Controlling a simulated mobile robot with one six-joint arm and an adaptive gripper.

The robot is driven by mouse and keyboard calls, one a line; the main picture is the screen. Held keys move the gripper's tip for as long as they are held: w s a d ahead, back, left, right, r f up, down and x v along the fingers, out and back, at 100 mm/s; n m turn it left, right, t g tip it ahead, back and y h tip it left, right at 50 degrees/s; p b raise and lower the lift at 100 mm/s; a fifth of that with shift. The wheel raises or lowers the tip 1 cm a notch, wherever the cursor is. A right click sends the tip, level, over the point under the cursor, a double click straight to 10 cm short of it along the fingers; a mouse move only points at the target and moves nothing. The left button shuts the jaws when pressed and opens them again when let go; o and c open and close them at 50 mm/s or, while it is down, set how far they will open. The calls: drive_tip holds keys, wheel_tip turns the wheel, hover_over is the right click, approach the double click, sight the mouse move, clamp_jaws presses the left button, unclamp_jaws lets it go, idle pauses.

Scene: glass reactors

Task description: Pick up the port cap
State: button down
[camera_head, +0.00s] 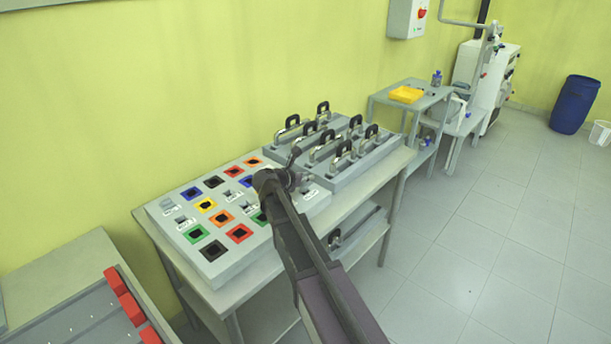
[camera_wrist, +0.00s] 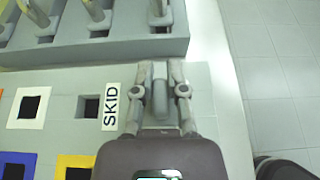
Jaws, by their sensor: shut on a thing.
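My gripper (camera_head: 295,180) is over the right part of the grey sloped panel of coloured square sockets in the head view. A plain grey block (camera_wrist: 160,76) shows between the fingers below the tips. A white SKID label (camera_wrist: 110,106) lies just left of the gripper beside a dark square socket (camera_wrist: 88,106).
The socket panel (camera_head: 222,262) stands on a grey table. A rack of handled grey units (camera_head: 365,165) stands just beyond it. A bench with red blocks (camera_head: 118,282) is at lower left. A yellow tray (camera_head: 406,94) and blue barrel (camera_head: 574,104) are farther back.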

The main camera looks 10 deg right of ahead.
drive_tip(key=s+a+r+p, duration=0.1)
drive_tip(key=s+a, duration=0.1)
drive_tip(key=s, duration=1.2)
drive_tip(key=shift+s+a+r, duration=0.15)
drive_tip(key=shift+s+a, duration=0.1)
drive_tip(key=shift+s, duration=0.1)
